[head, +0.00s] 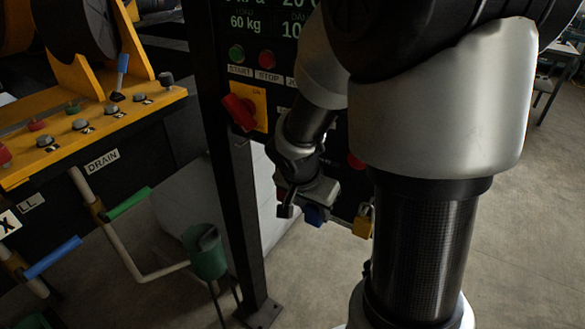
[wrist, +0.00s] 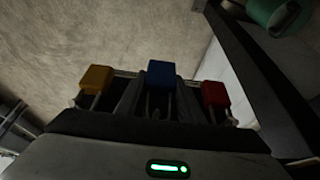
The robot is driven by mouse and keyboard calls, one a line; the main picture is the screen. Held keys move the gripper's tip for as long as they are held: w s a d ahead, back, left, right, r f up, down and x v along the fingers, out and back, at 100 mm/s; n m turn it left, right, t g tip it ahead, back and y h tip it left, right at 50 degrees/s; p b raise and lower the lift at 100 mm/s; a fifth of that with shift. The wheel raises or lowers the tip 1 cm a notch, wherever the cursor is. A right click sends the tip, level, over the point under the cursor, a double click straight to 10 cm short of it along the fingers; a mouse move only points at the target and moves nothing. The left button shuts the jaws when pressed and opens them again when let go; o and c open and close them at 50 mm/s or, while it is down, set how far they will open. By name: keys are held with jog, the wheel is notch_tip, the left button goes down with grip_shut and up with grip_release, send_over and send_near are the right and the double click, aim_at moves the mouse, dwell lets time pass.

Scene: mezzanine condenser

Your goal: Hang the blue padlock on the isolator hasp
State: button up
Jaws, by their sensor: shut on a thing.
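The blue padlock (wrist: 161,74) is in the middle of the wrist view, body toward the far end, between the two dark fingers of my gripper (wrist: 158,98). My gripper is shut on it. In the head view the blue padlock (head: 316,215) shows just under my gripper (head: 303,208), low in front of the dark panel. The isolator is a red rotary handle (head: 239,112) on a yellow plate (head: 260,106), up and left of my gripper. I cannot make out its hasp clearly.
A yellow padlock (wrist: 96,78) and a red padlock (wrist: 214,93) flank the blue one closely, near a thin rail. The yellow one also shows in the head view (head: 362,222).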

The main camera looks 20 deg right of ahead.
jog(key=w+d, duration=0.1)
jog(key=w+d+f, duration=0.1)
jog(key=d, duration=0.1)
jog(key=shift+w+p, duration=0.2)
jog(key=shift+p, duration=0.2)
jog(key=shift+f, duration=0.1)
jog(key=shift+f+b, duration=0.2)
jog(key=shift+b, duration=0.15)
jog(key=o, duration=1.1)
jog(key=shift+r+p, duration=0.2)
jog(key=shift+p, duration=0.35)
